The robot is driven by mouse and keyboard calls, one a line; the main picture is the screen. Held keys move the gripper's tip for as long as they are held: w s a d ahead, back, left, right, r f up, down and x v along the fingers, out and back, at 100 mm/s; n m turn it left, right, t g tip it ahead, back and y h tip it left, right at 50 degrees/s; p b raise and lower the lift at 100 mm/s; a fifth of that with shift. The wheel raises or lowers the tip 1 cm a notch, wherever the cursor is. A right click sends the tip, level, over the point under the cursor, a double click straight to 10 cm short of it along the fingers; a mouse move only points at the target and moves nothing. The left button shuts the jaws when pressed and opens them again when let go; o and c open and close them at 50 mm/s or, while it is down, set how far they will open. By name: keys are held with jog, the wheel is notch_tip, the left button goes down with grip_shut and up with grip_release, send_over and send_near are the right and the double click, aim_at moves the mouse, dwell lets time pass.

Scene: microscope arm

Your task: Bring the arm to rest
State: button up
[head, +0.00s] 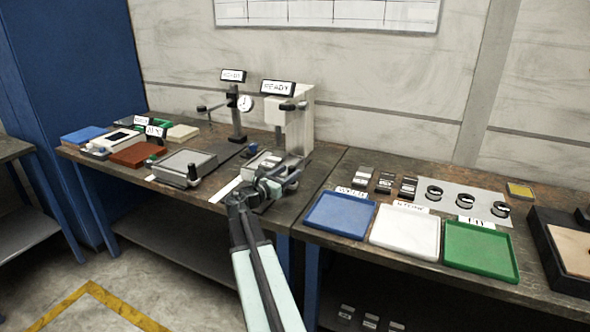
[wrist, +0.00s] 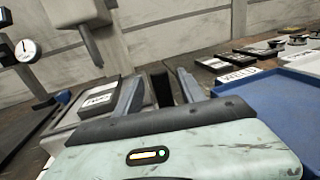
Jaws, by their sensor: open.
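My arm reaches up from the bottom of the head view to my gripper (head: 272,183), which is in front of the white upright tester (head: 305,125) with a READY sign. In the wrist view the two fingers of my gripper (wrist: 160,92) stand apart, with nothing seen held between them. A small labelled block (wrist: 100,98) lies on the tester's base just left of the fingers. The tester's head (wrist: 78,12) hangs above and to the left. Part of the base is hidden behind my gripper.
A blue tray (head: 340,214), a white tray (head: 405,233) and a green tray (head: 481,250) lie right of my gripper. A dial gauge stand (head: 237,115) and a grey plate (head: 185,163) are to the left. Open floor shows at lower left.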

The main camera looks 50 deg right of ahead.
jog(key=shift+a, duration=1.2)
